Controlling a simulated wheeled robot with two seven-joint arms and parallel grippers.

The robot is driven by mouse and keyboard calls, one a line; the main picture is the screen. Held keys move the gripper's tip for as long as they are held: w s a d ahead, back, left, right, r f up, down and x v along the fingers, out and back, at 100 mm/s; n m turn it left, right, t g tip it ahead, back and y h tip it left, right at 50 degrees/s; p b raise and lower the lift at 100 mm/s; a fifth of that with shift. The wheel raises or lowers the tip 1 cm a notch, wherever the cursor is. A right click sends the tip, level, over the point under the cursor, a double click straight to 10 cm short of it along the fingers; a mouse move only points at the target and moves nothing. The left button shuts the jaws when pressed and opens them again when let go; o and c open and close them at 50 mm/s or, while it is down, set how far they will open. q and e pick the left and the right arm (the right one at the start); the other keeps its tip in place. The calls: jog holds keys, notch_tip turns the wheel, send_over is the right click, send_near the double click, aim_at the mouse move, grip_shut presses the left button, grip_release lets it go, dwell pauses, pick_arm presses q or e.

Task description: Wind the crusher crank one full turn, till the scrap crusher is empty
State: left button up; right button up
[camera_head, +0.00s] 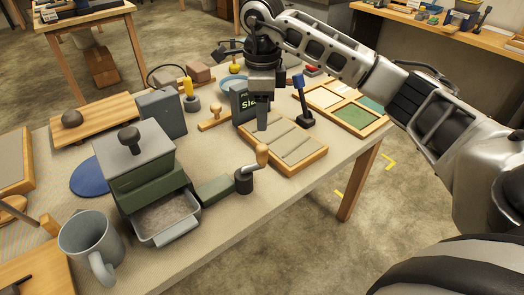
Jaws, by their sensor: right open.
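The scrap crusher (150,190) is a green box with a grey lid and dark knob on the left half of the table. A grey drawer (168,222) at its front is pulled out and holds greyish-brown scrap. The crusher crank (243,181) is at its right, with a dark hub and a wooden handle (262,155) pointing up and to the right. My right gripper (262,118) is open, pointing down over a wooden tray behind the crank, apart from the handle. My left gripper is out of view. The crusher's inside is hidden by the lid.
A grooved wooden tray (300,158) lies under my right gripper. A grey mug (88,245) stands front left. The table's front edge right of the crank is clear.

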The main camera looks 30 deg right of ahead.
aim_at(260, 143)
notch_tip(260, 143, down, 12)
jog(key=shift+f+p, duration=0.15)
jog(key=shift+p, duration=0.4)
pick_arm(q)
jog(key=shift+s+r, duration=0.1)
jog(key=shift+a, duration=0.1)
pick_arm(e)
jog(key=c, duration=1)
jog(key=n+b, duration=0.1)
jog(key=w+n+b, duration=0.1)
jog(key=shift+f+b, duration=0.3)
jog(key=shift+b, duration=0.1)
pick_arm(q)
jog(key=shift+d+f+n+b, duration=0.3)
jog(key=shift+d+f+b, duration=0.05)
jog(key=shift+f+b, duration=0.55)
pick_arm(e)
jog(key=n, duration=0.1)
jog(key=w+n, duration=0.1)
jog(key=n, duration=0.1)
jog(key=shift+w+a+r, duration=0.1)
jog(key=shift+w+r, duration=0.1)
jog(key=shift+r, duration=0.15)
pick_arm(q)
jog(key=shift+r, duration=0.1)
